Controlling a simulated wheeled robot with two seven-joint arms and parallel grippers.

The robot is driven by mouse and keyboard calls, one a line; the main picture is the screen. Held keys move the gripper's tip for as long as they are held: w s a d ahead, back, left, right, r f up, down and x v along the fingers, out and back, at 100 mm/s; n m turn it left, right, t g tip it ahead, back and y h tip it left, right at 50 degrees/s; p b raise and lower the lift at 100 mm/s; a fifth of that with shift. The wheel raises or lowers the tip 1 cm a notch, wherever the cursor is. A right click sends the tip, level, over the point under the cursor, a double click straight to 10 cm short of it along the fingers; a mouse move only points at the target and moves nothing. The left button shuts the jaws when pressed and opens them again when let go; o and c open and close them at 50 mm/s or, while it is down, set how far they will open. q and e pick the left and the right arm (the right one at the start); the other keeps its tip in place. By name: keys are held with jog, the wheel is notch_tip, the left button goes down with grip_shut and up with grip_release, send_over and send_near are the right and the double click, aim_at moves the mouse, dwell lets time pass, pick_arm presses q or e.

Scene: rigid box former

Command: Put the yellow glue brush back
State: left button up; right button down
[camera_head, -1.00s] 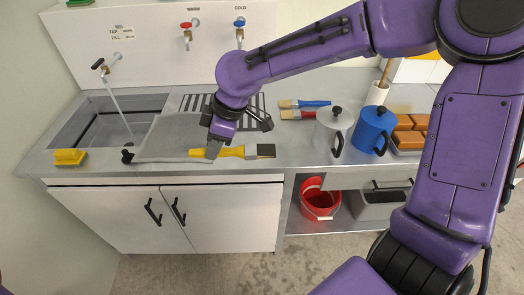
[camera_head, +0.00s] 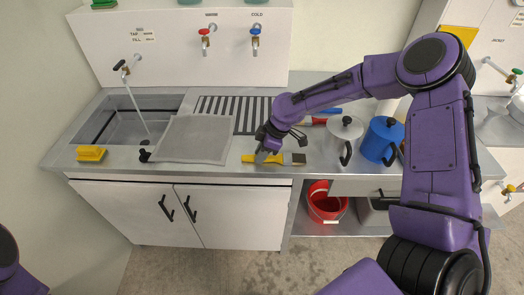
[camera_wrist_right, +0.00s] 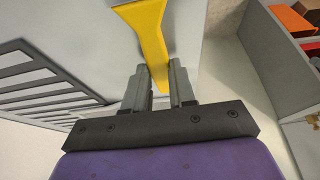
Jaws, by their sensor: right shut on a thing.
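The yellow glue brush (camera_head: 247,159) shows in the head view low over or on the counter near its front edge, its dark bristles to the right. I cannot tell whether it touches the counter. My right gripper (camera_head: 262,156) is shut on its yellow handle. In the right wrist view the handle (camera_wrist_right: 147,30) runs between the fingers of my right gripper (camera_wrist_right: 160,85), narrow end between them and wider part beyond. The bristles are out of that view. A blue-handled brush (camera_head: 330,112) and a red-handled brush (camera_head: 318,121) lie behind. My left gripper is out of view.
A grey mesh panel (camera_head: 190,138) lies left of the brush, by the sink (camera_head: 125,128) with running water. A silver lidded pot (camera_head: 345,132) and a blue lidded pot (camera_head: 380,140) stand to the right. A yellow block (camera_head: 91,153) sits at the left front.

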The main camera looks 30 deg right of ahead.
jog(key=shift+s, duration=0.1)
jog(key=c, duration=0.9)
grip_release()
jog(key=shift+f, duration=0.1)
jog(key=shift+c, duration=0.2)
jog(key=v, duration=1.2)
jog(key=shift+b, duration=0.35)
